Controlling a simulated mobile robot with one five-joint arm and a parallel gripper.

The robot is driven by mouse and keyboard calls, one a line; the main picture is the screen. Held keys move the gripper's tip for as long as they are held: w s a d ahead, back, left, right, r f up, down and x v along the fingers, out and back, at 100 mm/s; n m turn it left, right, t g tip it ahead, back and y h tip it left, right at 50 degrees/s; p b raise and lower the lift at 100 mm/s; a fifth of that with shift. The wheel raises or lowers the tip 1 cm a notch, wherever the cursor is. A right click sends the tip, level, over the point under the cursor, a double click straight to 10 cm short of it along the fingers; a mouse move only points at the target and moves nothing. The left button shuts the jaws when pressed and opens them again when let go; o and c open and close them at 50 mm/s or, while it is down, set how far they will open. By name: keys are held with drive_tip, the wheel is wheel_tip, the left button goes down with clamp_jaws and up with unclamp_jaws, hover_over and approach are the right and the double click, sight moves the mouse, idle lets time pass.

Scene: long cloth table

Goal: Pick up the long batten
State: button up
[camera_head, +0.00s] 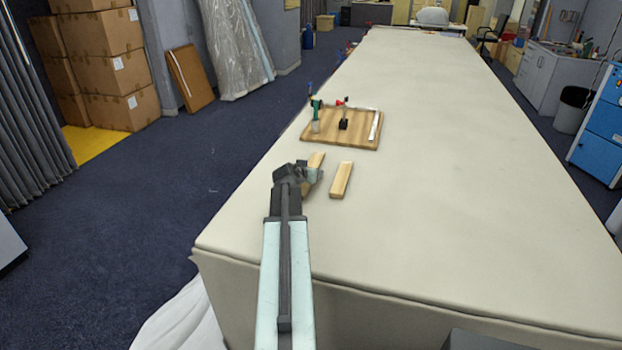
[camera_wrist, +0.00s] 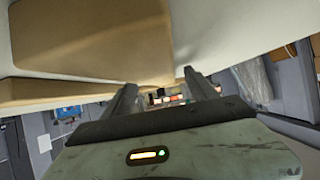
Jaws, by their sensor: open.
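Two pale wooden battens lie apart on the cloth table in the head view. The left one (camera_head: 317,160), partly hidden by my gripper, reaches further back and looks like the long batten. The right one (camera_head: 341,180) lies fully in sight. My gripper (camera_head: 312,177) is low over the left batten, open and holding nothing that I can see. In the wrist view, a large wooden face (camera_wrist: 90,40) fills the upper left, close to the camera. Another wooden edge (camera_wrist: 50,91) runs behind the fingers (camera_wrist: 160,88). I cannot tell which batten each is, or whether a finger touches wood.
A wooden board (camera_head: 362,142) with small upright tools and a pale strip (camera_head: 375,125) lies beyond the battens. The cloth table (camera_head: 450,200) is clear to the right and far back. Its left edge is close to my arm. Stacked boxes (camera_head: 105,65) stand on the floor at left.

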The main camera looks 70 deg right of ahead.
drive_tip(key=shift+d, duration=0.1)
clamp_jaws()
drive_tip(key=shift+r+p, duration=0.1)
drive_tip(key=shift+p, duration=0.2)
